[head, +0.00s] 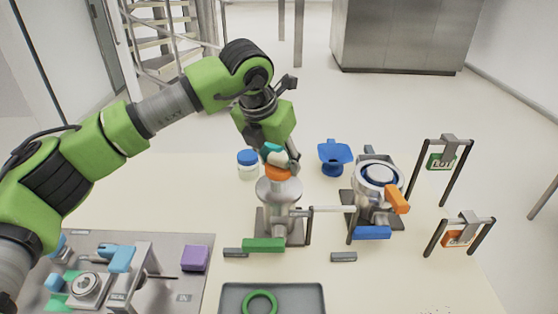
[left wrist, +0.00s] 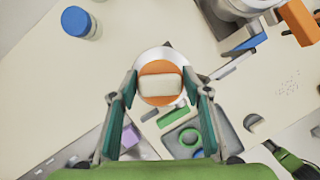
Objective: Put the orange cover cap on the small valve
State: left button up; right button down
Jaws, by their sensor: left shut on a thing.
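The orange cover cap (head: 277,174) is at the top of the small silver valve (head: 279,192) in the middle of the table. In the left wrist view the cap (left wrist: 160,97) has a pale block on top and lies over the valve's round top (left wrist: 150,54). My left gripper (head: 279,157) points down from above, its teal fingers shut on the cap from both sides. I cannot tell whether the cap rests on the valve or is just above it.
A larger valve (head: 377,176) with an orange handle stands to the right. A blue funnel-like part (head: 334,155) and a blue-lidded jar (head: 247,165) stand behind. A grey tray (head: 310,296) with a green ring is in front. Two tag stands (head: 467,172) are at right.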

dwell(0.5)
pick_arm(q)
jog(key=shift+b, duration=0.3)
jog(key=shift+f, duration=0.15)
dwell(0.5)
jog(key=shift+f+b, duration=0.35)
jog(key=shift+b, duration=0.15)
jog(key=shift+f+b, duration=0.3)
jog(key=shift+r, duration=0.2)
dwell(0.4)
jog(key=shift+b, duration=0.35)
jog(key=shift+f+b, duration=0.45)
jog(key=shift+b, duration=0.25)
dwell(1.1)
